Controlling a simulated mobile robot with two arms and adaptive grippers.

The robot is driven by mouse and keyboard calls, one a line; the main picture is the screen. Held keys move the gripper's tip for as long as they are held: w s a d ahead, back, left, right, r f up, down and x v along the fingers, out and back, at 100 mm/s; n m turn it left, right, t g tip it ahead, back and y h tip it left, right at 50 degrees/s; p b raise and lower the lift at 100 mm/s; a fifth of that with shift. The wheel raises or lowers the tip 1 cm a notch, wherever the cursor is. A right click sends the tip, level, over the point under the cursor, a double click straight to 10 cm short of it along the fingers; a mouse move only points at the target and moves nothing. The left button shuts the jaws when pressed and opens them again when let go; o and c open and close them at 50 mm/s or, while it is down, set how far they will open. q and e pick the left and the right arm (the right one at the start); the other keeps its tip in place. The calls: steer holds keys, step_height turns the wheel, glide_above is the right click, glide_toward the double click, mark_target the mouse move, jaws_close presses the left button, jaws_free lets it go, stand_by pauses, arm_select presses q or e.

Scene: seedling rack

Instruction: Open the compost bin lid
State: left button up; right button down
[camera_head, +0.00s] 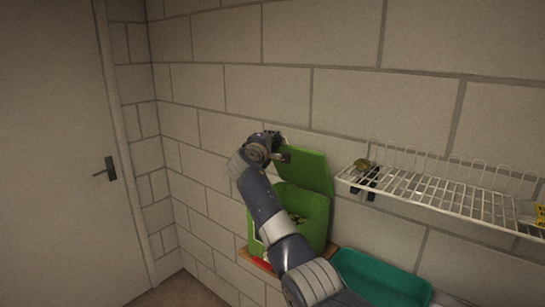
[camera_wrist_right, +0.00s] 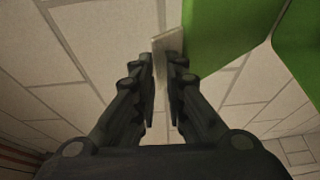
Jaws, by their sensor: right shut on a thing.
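The green compost bin (camera_head: 316,208) stands against the block wall. Its green lid (camera_head: 312,172) is raised, tilted up toward the wall above the bin, and the bin's top is partly exposed. My right gripper (camera_head: 284,154) is at the lid's upper left edge. In the right wrist view my right gripper (camera_wrist_right: 163,80) is shut on a pale flat tab (camera_wrist_right: 169,42) at the edge of the green lid (camera_wrist_right: 222,30). My right forearm hides part of the bin's left and front. My left gripper is not in view.
A white wire shelf (camera_head: 440,195) hangs on the wall to the right, with a small brownish item (camera_head: 362,165) at its left end. A teal tray (camera_head: 380,282) sits low at the right. A closed door (camera_head: 50,160) is at the left.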

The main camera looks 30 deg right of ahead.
steer(key=c, duration=2.1)
jaws_free()
steer(key=shift+w+d+r+b, duration=0.15)
steer(key=shift+d+b, duration=0.15)
steer(key=shift+d, duration=0.25)
steer(key=o, duration=0.3)
steer(key=shift+d, duration=0.2)
steer(key=v, duration=1.2)
steer(key=shift+w+a, duration=0.2)
steer(key=shift+a, duration=0.3)
